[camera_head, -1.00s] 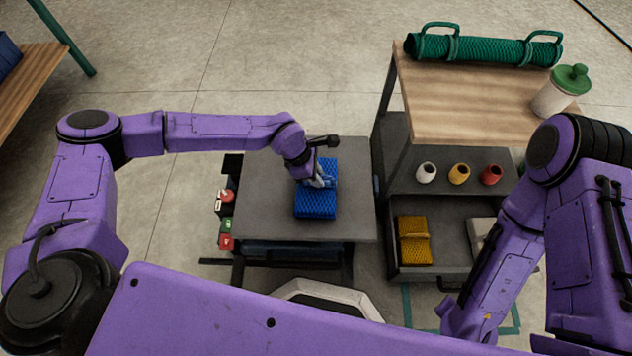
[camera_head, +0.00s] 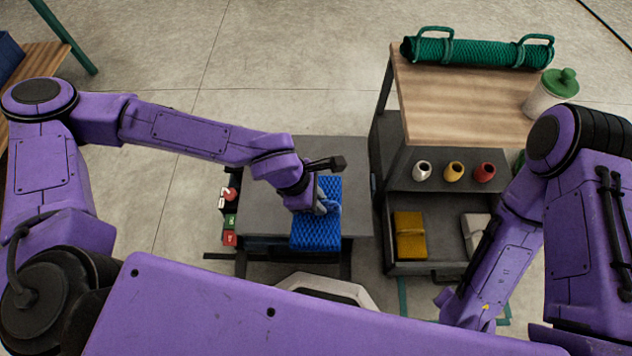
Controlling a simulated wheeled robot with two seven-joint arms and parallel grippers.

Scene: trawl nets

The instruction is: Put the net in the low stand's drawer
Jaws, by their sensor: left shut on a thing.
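A folded blue net (camera_head: 318,232) is held by my left gripper (camera_head: 324,205) above the grey low table (camera_head: 270,205). The gripper is shut on the net's upper part, and my wrist partly hides its fingers. The net appears raised clear of the tabletop, its near end reaching over the front edge. An open drawer (camera_head: 438,267) shows in the lower part of the wooden-topped stand (camera_head: 440,100) at the right. A yellow folded net (camera_head: 409,236) and a pale item (camera_head: 474,230) lie in it. My right arm partly covers the drawer's right side; its gripper is not visible.
White, yellow (camera_head: 454,171) and red pots sit on the shelf above the drawer. Small red and green items (camera_head: 230,222) are by the low table's left side. A narrow gap separates table and stand.

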